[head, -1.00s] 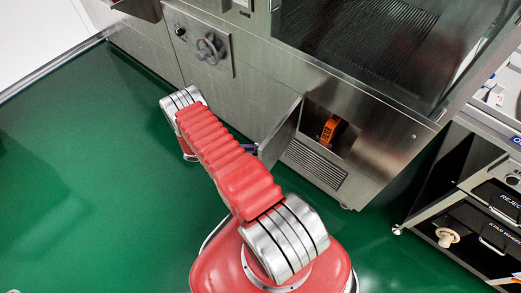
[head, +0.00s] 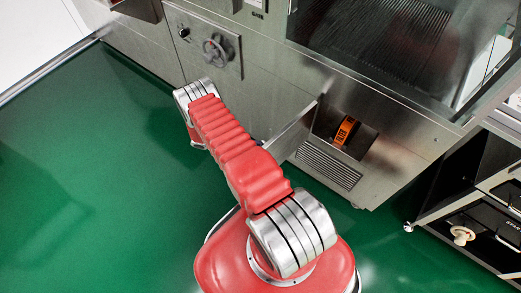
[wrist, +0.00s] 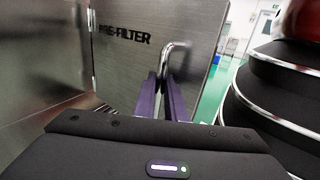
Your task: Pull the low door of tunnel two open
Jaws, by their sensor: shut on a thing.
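The low door (head: 292,133) stands swung out from its opening in the steel cabinet, its edge toward me in the head view. In the wrist view the same door (wrist: 130,65) is a metal panel with dark lettering ending in "-FILTER", hinged at left. A bent metal bar handle (wrist: 176,49) stands off its face. My gripper (wrist: 166,82) has its two purple fingers closed around this handle. In the head view my red arm hides most of the gripper. An orange part (head: 344,131) sits inside the opening.
A louvred vent (head: 328,166) is below the opening. A handwheel (head: 214,50) juts from the cabinet to the left. A dark rack (head: 470,220) stands at right. Green floor (head: 90,170) is clear at left.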

